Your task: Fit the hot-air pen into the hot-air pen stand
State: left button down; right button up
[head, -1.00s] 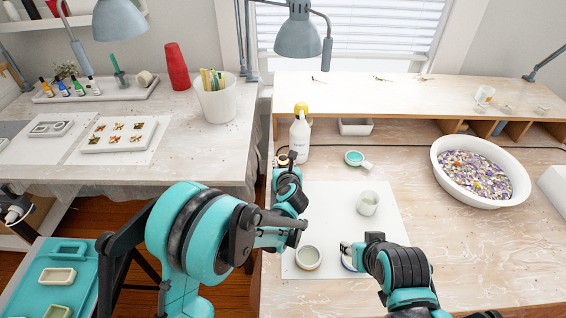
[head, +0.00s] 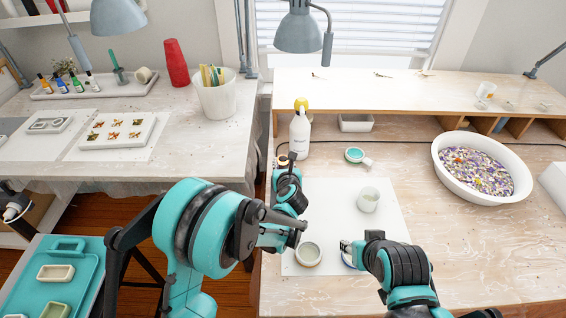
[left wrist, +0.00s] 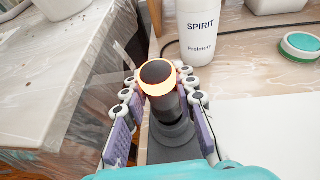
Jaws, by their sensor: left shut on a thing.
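The hot-air pen (left wrist: 157,75) has a dark cap, a pale glowing ring and a dark body. In the left wrist view it is between the two finger pads of my left gripper (left wrist: 160,105), which is shut on it. A dark grey stepped round piece, seemingly the hot-air pen stand (left wrist: 172,138), shows just below the pen in line with it. I cannot tell whether the pen is seated in it. In the head view my left gripper (head: 285,166) is left of the white mat and hides most of the pen and stand. My right gripper (head: 347,246) is low over the mat; its jaws are unclear.
A spirit bottle (head: 300,133) stands just behind my left gripper. A cup (head: 368,199) and a round pot (head: 308,253) stand on the white mat (head: 335,200). A teal-topped jar (head: 355,155) and a basin of petals (head: 438,160) are farther right. A cable runs behind.

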pick_arm(q)
jog(key=shift+f, duration=0.25)
jog(key=c, duration=1.1)
grip_release()
jog(key=shift+c, duration=0.2)
jog(key=shift+s+r, duration=0.1)
